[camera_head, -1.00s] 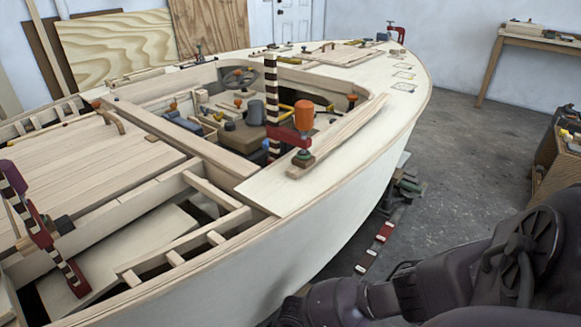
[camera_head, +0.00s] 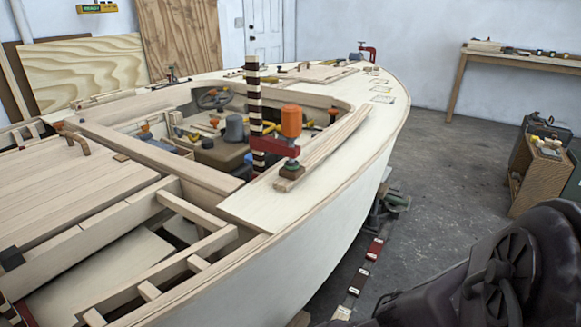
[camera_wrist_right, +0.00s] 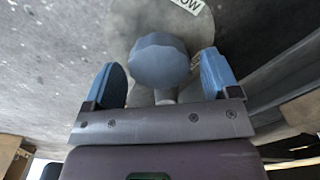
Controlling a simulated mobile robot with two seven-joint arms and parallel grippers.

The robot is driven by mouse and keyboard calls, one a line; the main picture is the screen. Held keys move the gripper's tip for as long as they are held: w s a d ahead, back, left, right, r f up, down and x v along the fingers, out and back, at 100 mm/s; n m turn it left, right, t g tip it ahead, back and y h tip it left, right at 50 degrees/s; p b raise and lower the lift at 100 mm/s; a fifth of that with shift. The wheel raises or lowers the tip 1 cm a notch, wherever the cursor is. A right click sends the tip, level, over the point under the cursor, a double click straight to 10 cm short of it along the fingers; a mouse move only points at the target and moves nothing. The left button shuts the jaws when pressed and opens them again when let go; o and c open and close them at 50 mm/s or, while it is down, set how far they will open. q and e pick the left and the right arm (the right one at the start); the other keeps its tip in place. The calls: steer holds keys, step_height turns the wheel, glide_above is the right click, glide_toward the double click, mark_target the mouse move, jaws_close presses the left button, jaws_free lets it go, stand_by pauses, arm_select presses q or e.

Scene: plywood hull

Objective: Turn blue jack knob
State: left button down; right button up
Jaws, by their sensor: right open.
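The blue jack knob (camera_wrist_right: 158,60) is a faceted, rounded knob in the right wrist view, on a short grey stem. Behind it is a round grey plate (camera_wrist_right: 198,35) with part of a label. My right gripper (camera_wrist_right: 163,63) is open, with one blue finger on each side of the knob and a visible gap on both sides. I cannot tell how deep the knob sits between the fingers. In the head view my right arm fills the lower right corner, and its gripper and the knob are not visible there. My left gripper is not in view.
The plywood boat hull (camera_head: 290,245) fills the left and middle of the head view. A grey-green support (camera_head: 396,202) stands beside it on the concrete floor. A wooden cabinet (camera_head: 541,180) and a workbench (camera_head: 455,85) stand at right. Open floor lies between.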

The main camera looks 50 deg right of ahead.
steer(key=c, duration=0.9)
